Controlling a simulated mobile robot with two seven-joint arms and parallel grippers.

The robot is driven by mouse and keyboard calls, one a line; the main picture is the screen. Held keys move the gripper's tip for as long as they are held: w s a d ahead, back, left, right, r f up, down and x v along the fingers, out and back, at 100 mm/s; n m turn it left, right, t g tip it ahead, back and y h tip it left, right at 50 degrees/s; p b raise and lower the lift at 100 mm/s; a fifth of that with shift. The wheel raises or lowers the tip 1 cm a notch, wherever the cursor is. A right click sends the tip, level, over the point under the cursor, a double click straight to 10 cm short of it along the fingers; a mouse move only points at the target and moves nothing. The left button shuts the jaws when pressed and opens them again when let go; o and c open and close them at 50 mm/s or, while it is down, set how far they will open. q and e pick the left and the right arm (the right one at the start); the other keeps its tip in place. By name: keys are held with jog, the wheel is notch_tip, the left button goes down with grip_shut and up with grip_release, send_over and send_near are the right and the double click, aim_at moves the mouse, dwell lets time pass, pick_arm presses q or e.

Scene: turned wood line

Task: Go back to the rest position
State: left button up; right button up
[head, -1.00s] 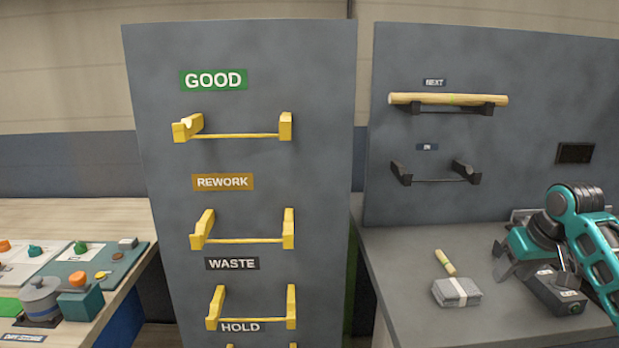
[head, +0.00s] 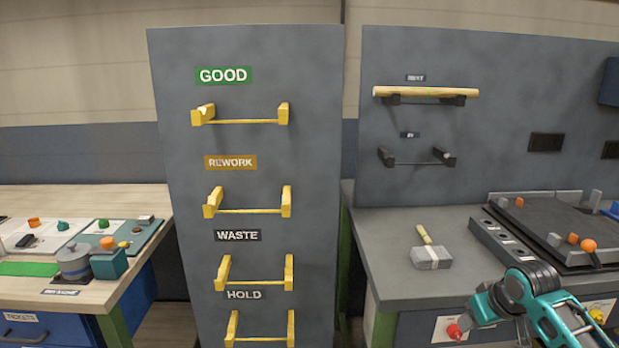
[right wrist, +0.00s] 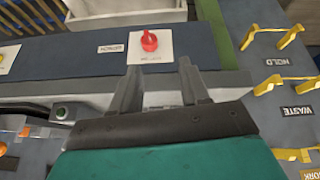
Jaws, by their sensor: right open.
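My right gripper shows in the right wrist view (right wrist: 158,82) with its two dark fingers apart and nothing between them. In the head view my teal right arm is low at the lower right, in front of the bench's front edge; its fingertips are hard to make out there. My left gripper is not in view. A wooden rod (head: 426,92) lies on the upper dark brackets of the right panel, and the lower brackets (head: 417,158) are empty.
The right bench (head: 385,235) bears a grey strapped block (head: 431,257), a short wooden piece (head: 424,234) and a black machine (head: 550,235). A red knob (head: 454,331) is on its front, near my right arm. The yellow racks (head: 245,210) are empty.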

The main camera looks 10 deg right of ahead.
jog(key=s+a+f+n+t+y, duration=0.1)
jog(key=s+a+f, duration=0.4)
jog(key=a+f, duration=0.15)
jog(key=s+a+f+n+t, duration=0.1)
jog(key=s+a+f, duration=0.3)
jog(key=a+f, duration=0.25)
jog(key=s+a+t+y, duration=0.1)
jog(key=s+a+t, duration=0.2)
jog(key=s+a, duration=0.7)
jog(key=shift+s+a+f+n+y, duration=0.3)
jog(key=shift+s+y, duration=0.1)
jog(key=shift+s, duration=0.2)
jog(key=shift+d, duration=0.15)
